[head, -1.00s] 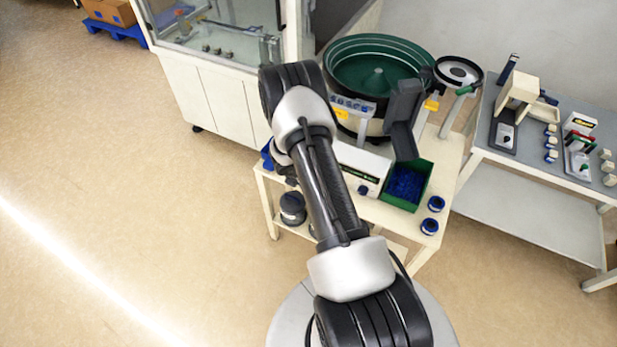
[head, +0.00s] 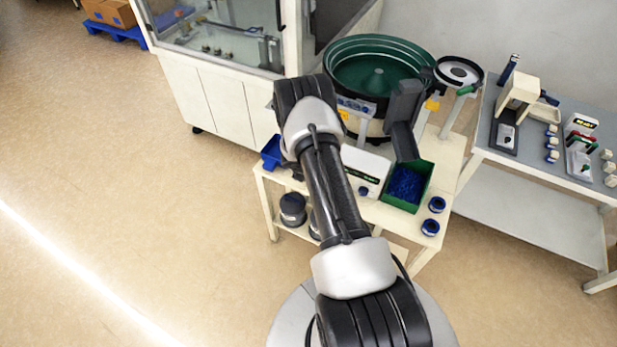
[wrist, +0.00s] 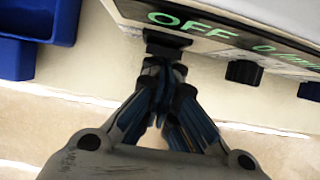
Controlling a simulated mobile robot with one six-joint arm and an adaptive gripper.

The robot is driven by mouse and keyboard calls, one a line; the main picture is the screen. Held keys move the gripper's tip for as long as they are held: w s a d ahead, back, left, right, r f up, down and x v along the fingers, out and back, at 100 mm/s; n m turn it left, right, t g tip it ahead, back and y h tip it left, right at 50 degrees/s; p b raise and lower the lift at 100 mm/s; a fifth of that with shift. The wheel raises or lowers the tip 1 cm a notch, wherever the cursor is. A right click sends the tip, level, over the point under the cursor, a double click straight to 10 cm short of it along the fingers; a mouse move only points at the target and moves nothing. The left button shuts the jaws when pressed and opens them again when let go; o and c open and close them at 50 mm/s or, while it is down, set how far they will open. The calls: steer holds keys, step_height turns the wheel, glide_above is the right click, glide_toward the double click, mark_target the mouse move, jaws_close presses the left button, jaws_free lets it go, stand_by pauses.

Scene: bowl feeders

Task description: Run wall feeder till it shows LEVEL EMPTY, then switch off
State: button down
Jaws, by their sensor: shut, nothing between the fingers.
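In the head view, a large green bowl feeder (head: 375,70) stands on a cream table, with a smaller round feeder (head: 459,71) at its right. I cannot tell which is the wall feeder. A white control box (head: 360,165) stands in front, partly behind my arm. No LEVEL EMPTY message is readable. My arm hides the gripper in the head view.
A second black knob (wrist: 243,72) is on the panel's right. A blue bin (wrist: 38,30) lies left of the panel. A green bin of blue parts (head: 428,172) and blue-rimmed spools (head: 430,227) stand on the table's right. A grey side bench (head: 535,150) stands further right.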

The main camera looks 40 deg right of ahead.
steer(key=shift+r, duration=0.2)
steer(key=shift+r+p, duration=0.55)
steer(key=shift+r, duration=0.2)
